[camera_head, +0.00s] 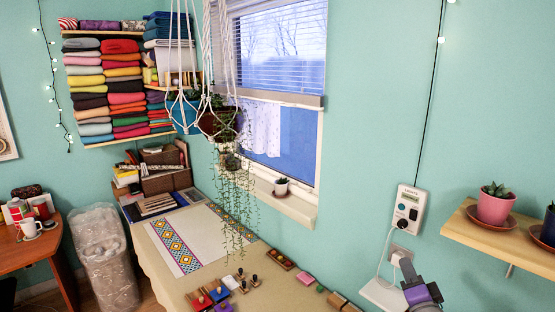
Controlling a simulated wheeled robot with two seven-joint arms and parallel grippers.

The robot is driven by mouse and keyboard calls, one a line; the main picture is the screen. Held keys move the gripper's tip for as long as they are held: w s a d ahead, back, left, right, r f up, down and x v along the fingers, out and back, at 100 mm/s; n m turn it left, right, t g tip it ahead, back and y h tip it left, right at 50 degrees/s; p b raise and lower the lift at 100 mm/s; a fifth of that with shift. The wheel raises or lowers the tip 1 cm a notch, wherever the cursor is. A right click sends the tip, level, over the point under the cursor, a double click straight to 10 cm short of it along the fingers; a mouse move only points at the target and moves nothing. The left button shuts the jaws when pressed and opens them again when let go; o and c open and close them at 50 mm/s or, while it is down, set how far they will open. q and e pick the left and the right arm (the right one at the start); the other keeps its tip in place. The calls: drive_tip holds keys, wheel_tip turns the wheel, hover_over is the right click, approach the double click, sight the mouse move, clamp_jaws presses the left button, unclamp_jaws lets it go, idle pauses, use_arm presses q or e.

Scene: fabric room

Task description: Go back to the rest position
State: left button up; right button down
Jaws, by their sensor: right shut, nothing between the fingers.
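My right gripper (411,274) shows at the bottom edge, right of centre, as a grey and purple shape with its tip pointing up. It is shut and empty. It appears in front of the wall, close to a white plug and cable in the picture; I cannot tell the distance between them. My left gripper is not in view.
The table (185,282) holds a patterned cloth (190,238) and several small wooden-handled blocks (215,290). A wall device (408,210) hangs above the right gripper. A shelf (500,238) with a pink pot (494,205) is at right. Hanging plants (235,185) cross the middle.

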drive_tip(key=w+a+f+g+y, duration=0.1)
drive_tip(key=w+a+f+g, duration=0.1)
drive_tip(key=w+f, duration=0.35)
drive_tip(key=s+a+f+n+g+y+b, duration=0.1)
drive_tip(key=s+a+f+g+y, duration=0.15)
drive_tip(key=a+f, duration=0.45)
drive_tip(key=s+a+f+n+g+y, duration=0.1)
drive_tip(key=s+a+f+n+g, duration=0.15)
drive_tip(key=f, duration=0.85)
drive_tip(key=s+a+f+n+g+y+b, duration=0.1)
drive_tip(key=s+a+f+g, duration=0.25)
drive_tip(key=a+f, duration=0.45)
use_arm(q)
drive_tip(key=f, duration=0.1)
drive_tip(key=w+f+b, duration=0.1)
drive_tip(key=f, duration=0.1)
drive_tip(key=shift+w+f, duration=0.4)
use_arm(e)
drive_tip(key=s+a+f+n+g, duration=0.1)
drive_tip(key=s+f+g, duration=0.3)
drive_tip(key=s+f, duration=0.6)
drive_tip(key=s+a+f+n+g, duration=0.1)
drive_tip(key=s+f+n+g, duration=0.3)
drive_tip(key=s+f, duration=0.5)
drive_tip(key=s+g, duration=0.1)
drive_tip(key=s, duration=0.3)
drive_tip(key=shift+a+f, duration=0.4)
drive_tip(key=shift+s, duration=0.1)
